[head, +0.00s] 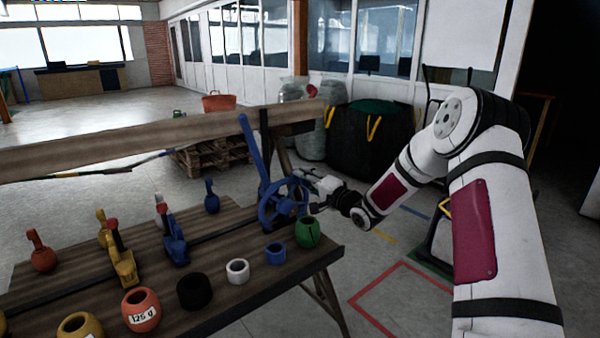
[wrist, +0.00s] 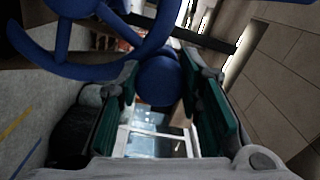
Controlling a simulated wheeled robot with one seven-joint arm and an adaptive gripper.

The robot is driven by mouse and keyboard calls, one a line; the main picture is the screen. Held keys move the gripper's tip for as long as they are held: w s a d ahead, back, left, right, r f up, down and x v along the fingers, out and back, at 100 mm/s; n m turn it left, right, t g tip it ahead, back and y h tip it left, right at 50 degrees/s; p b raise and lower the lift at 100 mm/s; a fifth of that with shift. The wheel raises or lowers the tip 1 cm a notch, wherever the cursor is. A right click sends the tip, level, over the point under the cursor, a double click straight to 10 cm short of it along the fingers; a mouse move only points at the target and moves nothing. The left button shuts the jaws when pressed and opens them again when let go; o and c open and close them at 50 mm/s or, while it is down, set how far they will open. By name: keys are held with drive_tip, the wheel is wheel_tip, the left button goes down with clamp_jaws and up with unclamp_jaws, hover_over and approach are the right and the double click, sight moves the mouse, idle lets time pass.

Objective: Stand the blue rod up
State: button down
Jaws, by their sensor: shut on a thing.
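The blue rod (head: 252,148) rises from the workbench in the head view, tilted with its top leaning left. Its lower end is behind a blue spoked wheel (head: 283,203) near the bench's right end. My gripper (head: 313,187) is at the right of the wheel. In the wrist view my gripper (wrist: 158,85) has its green-padded fingers shut on a rounded blue knob (wrist: 158,78). The wheel (wrist: 95,65) fills the upper left there, close to the knob. I cannot tell how knob, wheel and rod join.
A wooden beam (head: 150,140) runs behind. Dark bags (head: 370,135) stand beyond it. Floor right of the bench is open.

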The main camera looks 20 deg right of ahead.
drive_tip(key=shift+w+d+f+m+p, duration=0.25)
drive_tip(key=shift+d+f+m, duration=0.2)
drive_tip(key=shift+d+m, duration=0.35)
drive_tip(key=shift+w+d+f+m+p, duration=0.15)
drive_tip(key=shift+d+f+m+p, duration=0.3)
drive_tip(key=shift+m, duration=0.45)
drive_tip(key=shift+d, duration=0.1)
drive_tip(key=c, duration=1.1)
unclamp_jaws()
drive_tip(key=shift+f, duration=0.1)
drive_tip(key=v, duration=1.2)
